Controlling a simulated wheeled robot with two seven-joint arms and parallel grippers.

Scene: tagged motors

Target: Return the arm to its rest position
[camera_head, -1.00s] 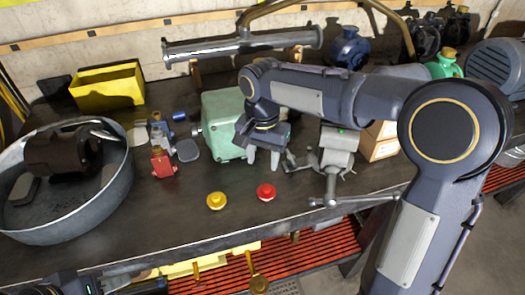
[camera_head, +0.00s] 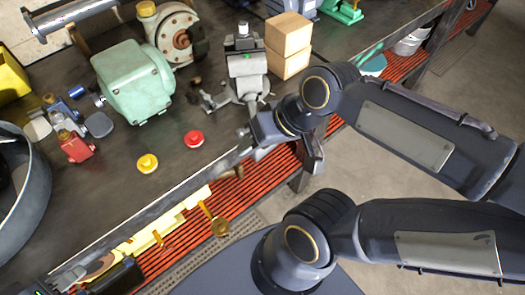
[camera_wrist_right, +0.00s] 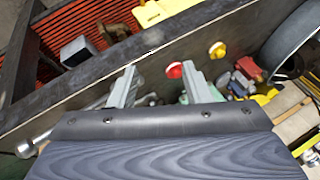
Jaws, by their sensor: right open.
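My right arm comes in from the right in the head view.
A green motor (camera_head: 135,82), a yellow button (camera_head: 147,163), a red tagged part (camera_head: 76,147) and cardboard boxes (camera_head: 288,45) stand on the bench. A round metal tub (camera_head: 30,190) is at left. Red slatted shelving (camera_head: 185,235) lies below; open floor (camera_head: 395,70) is to the right.

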